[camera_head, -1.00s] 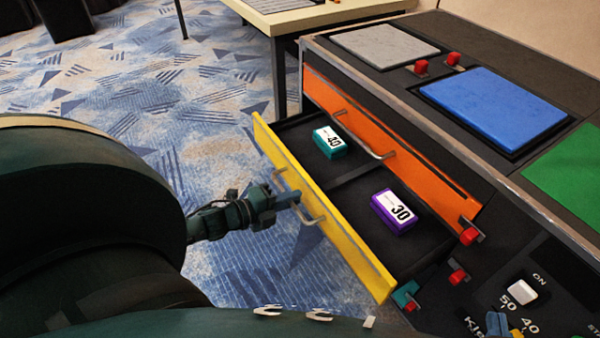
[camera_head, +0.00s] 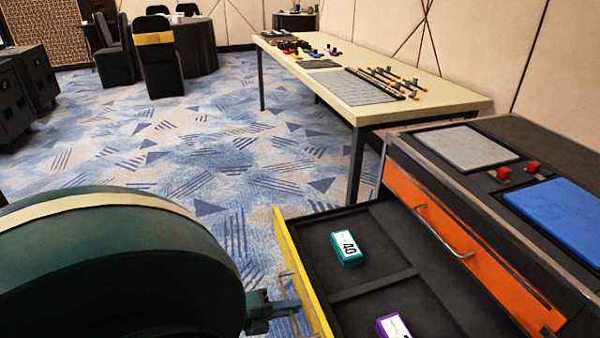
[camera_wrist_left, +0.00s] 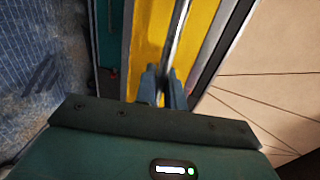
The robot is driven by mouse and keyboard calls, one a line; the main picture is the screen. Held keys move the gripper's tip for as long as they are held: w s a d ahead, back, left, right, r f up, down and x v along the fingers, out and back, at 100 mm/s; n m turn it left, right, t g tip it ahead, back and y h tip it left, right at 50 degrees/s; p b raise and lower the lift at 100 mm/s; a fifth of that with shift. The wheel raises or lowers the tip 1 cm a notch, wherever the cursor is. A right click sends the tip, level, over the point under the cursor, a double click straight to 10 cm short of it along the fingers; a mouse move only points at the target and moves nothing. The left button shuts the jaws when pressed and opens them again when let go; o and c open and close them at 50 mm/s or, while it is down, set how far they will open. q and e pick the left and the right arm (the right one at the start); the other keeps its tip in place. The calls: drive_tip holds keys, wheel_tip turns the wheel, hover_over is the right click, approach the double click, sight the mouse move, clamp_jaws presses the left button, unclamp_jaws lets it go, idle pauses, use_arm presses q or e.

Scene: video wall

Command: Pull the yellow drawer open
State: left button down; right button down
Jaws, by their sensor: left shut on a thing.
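The yellow drawer (camera_head: 289,248) stands well open below the orange drawer front. Its dark inside has a divider, with a teal box marked 40 (camera_head: 347,249) in the far compartment and a purple box (camera_head: 393,326) in the near one, cut by the lower picture edge. My left gripper (camera_head: 293,306) is at the drawer's metal handle (camera_head: 285,275), on the outer side of the yellow front. In the left wrist view, its fingers (camera_wrist_left: 163,87) are shut on the handle bar (camera_wrist_left: 178,35) in front of the yellow panel (camera_wrist_left: 150,38). My right gripper is not in view.
The orange drawer (camera_head: 480,262) above looks shut. The desk top holds a grey pad (camera_head: 467,147), a blue pad (camera_head: 560,212) and red knobs. A light table (camera_head: 440,98) with tools stands behind. Open carpet (camera_head: 190,160) lies to the left.

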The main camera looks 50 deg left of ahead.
use_arm(q)
drive_tip(key=shift+s+a, duration=0.1)
drive_tip(key=shift+s, duration=0.1)
drive_tip(key=c, duration=1.6)
unclamp_jaws()
